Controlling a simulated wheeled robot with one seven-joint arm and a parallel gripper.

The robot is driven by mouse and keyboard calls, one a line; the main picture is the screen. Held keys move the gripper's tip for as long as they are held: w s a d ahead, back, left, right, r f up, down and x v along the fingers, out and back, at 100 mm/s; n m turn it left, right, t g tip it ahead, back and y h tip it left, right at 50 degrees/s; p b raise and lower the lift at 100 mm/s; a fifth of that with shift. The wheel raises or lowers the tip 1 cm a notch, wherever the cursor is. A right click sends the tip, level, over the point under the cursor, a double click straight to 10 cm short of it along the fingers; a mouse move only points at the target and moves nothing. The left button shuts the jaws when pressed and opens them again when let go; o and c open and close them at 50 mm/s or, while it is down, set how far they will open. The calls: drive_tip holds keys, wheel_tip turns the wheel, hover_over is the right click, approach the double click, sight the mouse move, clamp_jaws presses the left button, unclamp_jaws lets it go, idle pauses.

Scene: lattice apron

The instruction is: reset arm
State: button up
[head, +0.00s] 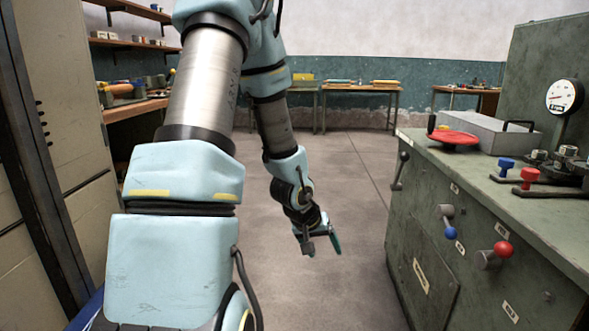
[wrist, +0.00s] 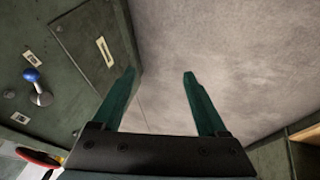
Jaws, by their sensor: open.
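My arm, in light blue and bare metal, reaches forward from the left in the head view. My gripper (head: 323,246) hangs low over the open floor, fingers pointing down. In the wrist view my gripper (wrist: 158,88) shows two teal fingers spread wide apart. It is open, and nothing is between the fingers except a view of the grey floor. The green machine cabinet stands to the right of it in the head view; the gripper appears apart from it.
The green machine cabinet (head: 415,215) carries a red handwheel (head: 454,137), a blue-knobbed lever (head: 449,233), a red-knobbed lever (head: 503,249) and a gauge (head: 562,96). A tall beige cabinet (head: 62,95) stands at left. Workbenches line the back. The floor (head: 345,180) between is clear.

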drive_tip(key=s+a+r+g+y, duration=0.2)
drive_tip(key=s+a+r+y, duration=0.2)
drive_tip(key=s+a+r, duration=0.9)
wheel_tip(320, 180, up, 16)
drive_tip(key=w+p, duration=0.1)
drive_tip(key=p, duration=1.7)
drive_tip(key=shift+w+a+n+p, duration=0.25)
drive_tip(key=shift+a+n+p, duration=0.05)
drive_tip(key=shift+a+p, duration=0.15)
